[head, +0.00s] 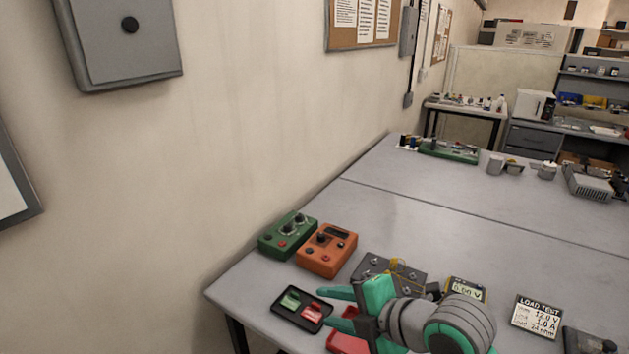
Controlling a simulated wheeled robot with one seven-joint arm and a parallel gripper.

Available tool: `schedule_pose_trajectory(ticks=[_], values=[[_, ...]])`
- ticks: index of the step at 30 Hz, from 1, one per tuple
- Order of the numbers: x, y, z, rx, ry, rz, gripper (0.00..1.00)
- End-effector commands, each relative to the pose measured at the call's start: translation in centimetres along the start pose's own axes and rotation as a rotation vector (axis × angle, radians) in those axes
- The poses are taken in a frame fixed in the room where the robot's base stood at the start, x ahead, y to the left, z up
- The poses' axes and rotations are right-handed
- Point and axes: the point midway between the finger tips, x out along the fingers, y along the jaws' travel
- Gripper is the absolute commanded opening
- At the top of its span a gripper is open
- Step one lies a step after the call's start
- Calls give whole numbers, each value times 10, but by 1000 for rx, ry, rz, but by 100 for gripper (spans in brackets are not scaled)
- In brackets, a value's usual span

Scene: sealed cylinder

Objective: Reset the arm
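My gripper (339,306) is at the lower middle of the head view, on the end of my grey and teal arm. Its two teal fingers point left and are spread apart, with nothing visible between them. The fingertips are above the table, close to the right edge of a small black tray (284,314). The tray holds a green piece (291,300) and a red piece (312,312). My arm and gripper partly hide a red object (345,343) below them.
A green box (288,235) and an orange box (327,250) with knobs stand near the wall. A dark board (388,272), a meter (466,290) and a load test card (536,316) are around my arm. The table's middle (430,215) is clear. The wall rises at left.

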Motion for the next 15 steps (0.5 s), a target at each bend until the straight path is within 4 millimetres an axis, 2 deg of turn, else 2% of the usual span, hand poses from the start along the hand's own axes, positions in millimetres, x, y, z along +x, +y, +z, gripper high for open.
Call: schedule_pose_trajectory(ticks=[3, 9, 15], values=[[21, 24, -13, 129, 40, 156, 38], [44, 51, -26, 364, 98, 380, 38], [61, 58, -29, 620, 144, 565, 38]])
